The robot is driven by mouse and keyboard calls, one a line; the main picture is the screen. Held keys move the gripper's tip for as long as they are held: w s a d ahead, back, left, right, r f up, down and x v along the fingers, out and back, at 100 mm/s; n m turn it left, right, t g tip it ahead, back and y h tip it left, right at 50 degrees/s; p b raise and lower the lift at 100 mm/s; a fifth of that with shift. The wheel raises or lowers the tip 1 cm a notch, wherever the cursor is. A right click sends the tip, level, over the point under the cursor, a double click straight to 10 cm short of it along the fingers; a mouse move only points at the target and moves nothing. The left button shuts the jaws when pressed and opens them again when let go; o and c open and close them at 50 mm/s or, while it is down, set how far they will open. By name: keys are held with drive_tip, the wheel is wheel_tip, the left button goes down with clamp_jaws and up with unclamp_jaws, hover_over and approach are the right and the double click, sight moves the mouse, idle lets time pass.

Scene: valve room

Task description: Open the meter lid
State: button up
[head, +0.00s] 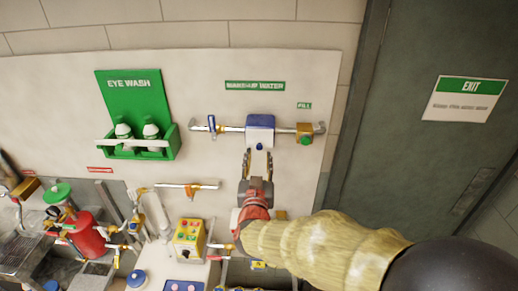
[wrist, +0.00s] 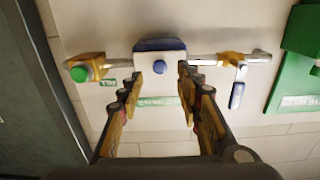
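The meter is a white box on a horizontal pipe on the wall, under the "MAKEUP WATER" sign. Its blue lid (head: 260,118) looks closed along the top edge, and a round blue knob (head: 259,146) sits on the front. In the wrist view, which looks inverted, the meter body (wrist: 158,58) and blue lid (wrist: 158,44) lie ahead of my gripper, with the knob (wrist: 159,68) between the fingertips in the picture. My gripper (head: 258,155) is open and empty, just below the meter in the head view. I cannot tell whether a fingertip touches it.
A blue-handled valve (head: 212,125) is left of the meter, and a brass fitting with a green button (head: 305,138) is right. A green eye wash station (head: 138,110) hangs further left. Pipes and a yellow button box (head: 188,237) stand below. A dark door (head: 430,150) is at right.

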sight(259, 148)
drive_tip(key=shift+w+p, duration=0.3)
drive_tip(key=shift+w, duration=1.7)
drive_tip(key=shift+c, duration=0.2)
drive_tip(key=c, duration=0.7)
clamp_jaws()
